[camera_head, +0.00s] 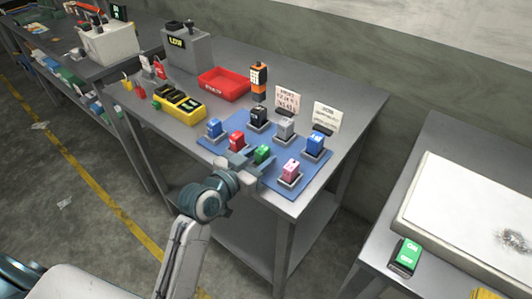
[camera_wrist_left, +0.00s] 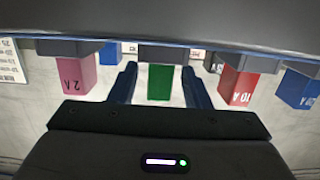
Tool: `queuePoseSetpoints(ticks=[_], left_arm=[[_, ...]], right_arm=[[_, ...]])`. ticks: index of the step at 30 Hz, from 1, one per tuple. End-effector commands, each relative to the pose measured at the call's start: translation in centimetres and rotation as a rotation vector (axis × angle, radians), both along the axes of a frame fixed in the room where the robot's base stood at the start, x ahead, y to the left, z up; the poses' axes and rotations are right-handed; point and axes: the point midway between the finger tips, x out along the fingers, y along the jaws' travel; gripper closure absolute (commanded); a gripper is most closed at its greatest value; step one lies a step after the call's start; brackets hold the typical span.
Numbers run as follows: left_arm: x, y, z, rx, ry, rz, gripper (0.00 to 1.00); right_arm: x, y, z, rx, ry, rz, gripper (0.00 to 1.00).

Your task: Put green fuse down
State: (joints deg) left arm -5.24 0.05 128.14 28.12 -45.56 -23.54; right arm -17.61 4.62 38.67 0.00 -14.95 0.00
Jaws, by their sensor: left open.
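The green fuse (camera_head: 262,154) is on the blue mat (camera_head: 257,179) among the other fuses, in the front row between the red and pink ones. In the left wrist view the green fuse (camera_wrist_left: 160,82) is between my two fingers, with a gap visible on each side. My left gripper (camera_head: 254,162) is open around it, low over the mat. The wrist view is upside down. What lies directly under the green fuse is hidden by the gripper in the head view. My right gripper is not in view.
Near the gripper are a red fuse (camera_head: 237,141), a pink fuse (camera_head: 291,169) and two blue fuses (camera_head: 214,126) (camera_head: 315,144). A black and a grey fuse (camera_head: 285,128) stand behind. A red tray (camera_head: 223,82) and a yellow-black box (camera_head: 180,103) are farther back.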

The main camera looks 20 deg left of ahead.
Motion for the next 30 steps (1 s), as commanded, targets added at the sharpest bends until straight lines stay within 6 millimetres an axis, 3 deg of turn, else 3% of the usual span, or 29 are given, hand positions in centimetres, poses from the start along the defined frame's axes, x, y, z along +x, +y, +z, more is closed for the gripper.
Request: queuePoseSetpoints(ticks=[6,12,19,30], left_arm=[[-4.8,1.8,0.5,0.006,0.001,-0.002,0.57],[-7.2,2.7,1.0,0.005,0.0,0.0,0.57],[-8.0,2.9,1.3,0.0,0.0,-0.001,0.57],[-8.0,2.9,1.3,0.0,0.0,-0.001,0.57]], right_arm=[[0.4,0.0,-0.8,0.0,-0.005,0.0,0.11],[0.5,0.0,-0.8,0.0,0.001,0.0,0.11],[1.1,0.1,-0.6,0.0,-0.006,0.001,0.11],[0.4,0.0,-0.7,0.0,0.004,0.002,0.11]])
